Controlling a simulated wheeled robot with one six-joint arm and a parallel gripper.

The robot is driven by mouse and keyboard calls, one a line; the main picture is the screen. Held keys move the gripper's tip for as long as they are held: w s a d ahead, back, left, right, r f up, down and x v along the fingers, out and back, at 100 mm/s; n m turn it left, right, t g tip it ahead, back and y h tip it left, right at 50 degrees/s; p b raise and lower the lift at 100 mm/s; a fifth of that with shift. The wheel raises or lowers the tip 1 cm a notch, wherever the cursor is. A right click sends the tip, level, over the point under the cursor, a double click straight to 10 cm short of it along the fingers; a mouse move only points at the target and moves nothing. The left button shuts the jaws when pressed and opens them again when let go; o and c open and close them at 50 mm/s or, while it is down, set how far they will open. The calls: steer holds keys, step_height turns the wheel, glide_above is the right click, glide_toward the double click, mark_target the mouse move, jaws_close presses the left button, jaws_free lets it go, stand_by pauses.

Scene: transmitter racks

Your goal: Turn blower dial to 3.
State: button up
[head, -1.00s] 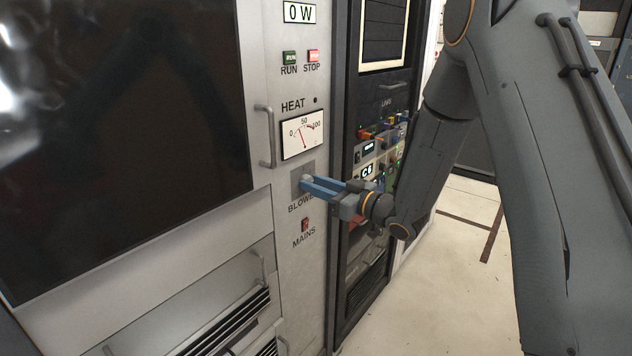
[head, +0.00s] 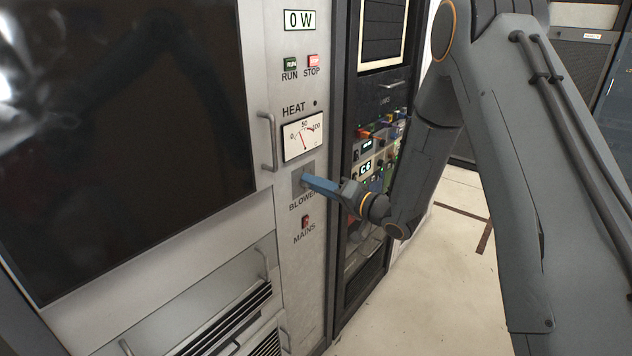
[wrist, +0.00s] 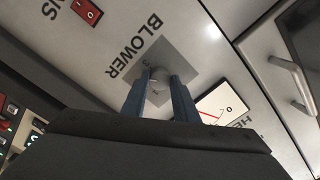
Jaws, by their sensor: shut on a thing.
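The blower dial (wrist: 158,84) is a pale round knob on a grey square plate (wrist: 176,50), beside the BLOWER label. In the head view the plate (head: 297,181) shows below the HEAT meter, with the dial mostly hidden by the fingers. My gripper (head: 306,181) reaches it from the right, its blue fingers shut on the dial. In the wrist view the gripper (wrist: 158,82) has one finger on each side of the knob. The number at which the dial points is too small to read.
The red MAINS switch (head: 305,222) is just below the dial. The HEAT meter (head: 303,136) and a vertical handle (head: 267,141) are above and left. RUN (head: 290,64) and STOP (head: 313,61) buttons are higher. A dark equipment rack (head: 372,150) stands close on the right.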

steer(key=shift+s+f+m+p, duration=0.1)
steer(key=shift+m+p, duration=0.5)
steer(key=shift+m, duration=1.2)
steer(key=shift+s+f+m+p, duration=0.1)
steer(key=shift+m+p, duration=0.45)
steer(key=shift+m, duration=1.25)
steer(key=o, duration=1.1)
steer(key=shift+w+r, duration=0.1)
steer(key=shift+c, duration=0.2)
steer(key=b+v, duration=0.2)
steer(key=v, duration=0.5)
steer(key=shift+s+d, duration=0.3)
